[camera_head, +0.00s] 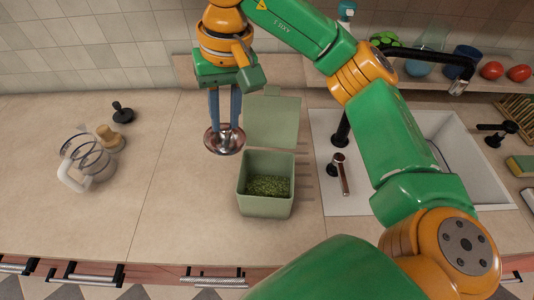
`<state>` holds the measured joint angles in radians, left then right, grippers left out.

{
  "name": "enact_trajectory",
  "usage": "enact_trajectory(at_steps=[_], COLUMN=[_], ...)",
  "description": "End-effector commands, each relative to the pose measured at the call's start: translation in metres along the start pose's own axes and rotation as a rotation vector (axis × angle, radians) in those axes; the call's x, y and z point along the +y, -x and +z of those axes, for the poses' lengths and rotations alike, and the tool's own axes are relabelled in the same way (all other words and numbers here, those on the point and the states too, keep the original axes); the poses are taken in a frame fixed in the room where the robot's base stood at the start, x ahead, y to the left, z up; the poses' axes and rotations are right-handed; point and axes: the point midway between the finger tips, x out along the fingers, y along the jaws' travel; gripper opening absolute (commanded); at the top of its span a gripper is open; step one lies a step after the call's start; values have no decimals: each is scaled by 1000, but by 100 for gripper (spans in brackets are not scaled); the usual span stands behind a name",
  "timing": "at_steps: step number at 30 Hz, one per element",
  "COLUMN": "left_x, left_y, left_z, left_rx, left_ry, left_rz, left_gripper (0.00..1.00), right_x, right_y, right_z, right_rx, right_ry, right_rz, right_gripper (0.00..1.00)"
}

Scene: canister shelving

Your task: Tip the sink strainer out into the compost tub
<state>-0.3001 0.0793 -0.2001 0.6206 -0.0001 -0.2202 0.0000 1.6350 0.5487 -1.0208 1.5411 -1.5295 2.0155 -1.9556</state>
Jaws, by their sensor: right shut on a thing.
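My right gripper (225,122) comes down from the top centre and is shut on the sink strainer (224,141), a round shiny metal dish. The strainer is held above the counter, just left of and behind the compost tub's opening in the picture, and looks roughly level. I cannot make out what lies in it. The compost tub (265,207) is a pale green square box with its lid (271,120) open at the back. Green scraps (268,186) lie inside it. My left gripper does not show.
The sink (463,150) with a black tap (343,130) is right of the tub, partly behind my right arm. A handled tool (341,172) lies at its left rim. Counter between is clear.

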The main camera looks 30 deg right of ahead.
Motion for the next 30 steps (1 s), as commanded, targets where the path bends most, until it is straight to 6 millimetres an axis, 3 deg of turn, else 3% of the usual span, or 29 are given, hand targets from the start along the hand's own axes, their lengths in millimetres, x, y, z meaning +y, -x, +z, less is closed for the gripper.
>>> enact_trajectory(at_steps=[3,10,24,30], left_x=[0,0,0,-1], left_y=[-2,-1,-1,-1], left_z=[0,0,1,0], left_rx=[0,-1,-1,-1], left_ry=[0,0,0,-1], left_rz=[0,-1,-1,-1], left_gripper=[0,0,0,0], right_x=[-7,-8,-59,-68], right_y=[-5,-5,29,36], right_z=[-3,-3,-24,-28], right_rx=[-42,-47,-49,-46], right_ry=[1,1,0,1], right_rz=[110,110,109,108], right_gripper=[0,0,0,0])
